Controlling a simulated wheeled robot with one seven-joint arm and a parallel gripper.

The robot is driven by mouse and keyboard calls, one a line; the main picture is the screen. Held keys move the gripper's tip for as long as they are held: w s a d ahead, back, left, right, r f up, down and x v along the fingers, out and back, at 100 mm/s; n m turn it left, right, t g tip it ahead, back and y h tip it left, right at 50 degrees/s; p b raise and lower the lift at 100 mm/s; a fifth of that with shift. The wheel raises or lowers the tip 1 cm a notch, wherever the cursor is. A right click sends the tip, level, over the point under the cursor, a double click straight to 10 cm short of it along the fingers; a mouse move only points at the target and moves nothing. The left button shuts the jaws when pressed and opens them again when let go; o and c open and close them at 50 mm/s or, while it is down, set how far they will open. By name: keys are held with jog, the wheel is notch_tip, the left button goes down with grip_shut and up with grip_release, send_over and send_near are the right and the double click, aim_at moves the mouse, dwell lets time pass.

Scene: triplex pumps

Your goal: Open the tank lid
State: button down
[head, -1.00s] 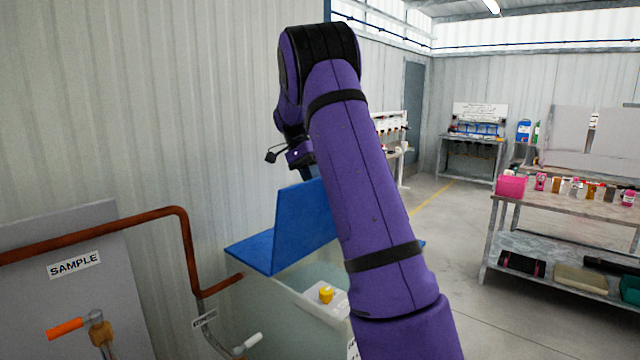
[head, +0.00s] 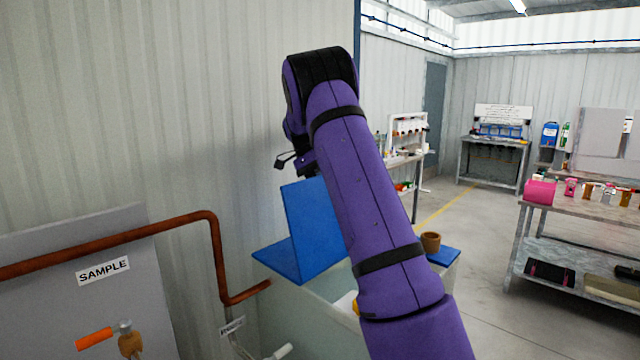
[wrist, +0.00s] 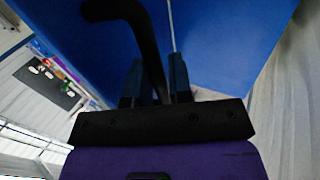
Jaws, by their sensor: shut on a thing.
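The tank (head: 320,325) is a pale translucent box below my arm. Its blue lid has a flap (head: 308,225) that stands raised and steeply tilted, while another blue part (head: 278,259) lies flat on the tank top at the left. In the wrist view the blue lid (wrist: 235,45) fills much of the picture. In the head view my arm hides the fingertips and part of the lid.
A copper pipe (head: 215,250) and a panel with a SAMPLE sign (head: 103,271) are at the left, near the corrugated wall (head: 180,110). A brown cup-like object (head: 431,242) is right of my arm. A workbench (head: 580,212) stands at the right, with open floor between.

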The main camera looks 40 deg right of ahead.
jog(key=shift+w+a+f, duration=0.3)
jog(key=shift+w, duration=0.15)
jog(key=c, duration=1.3)
grip_release()
jog(key=shift+o, duration=0.9)
jog(key=shift+w+d+f, duration=0.1)
jog(key=shift+w+f, duration=0.1)
jog(key=shift+w, duration=0.15)
jog(key=shift+s+r, duration=0.15)
jog(key=shift+s+r, duration=0.1)
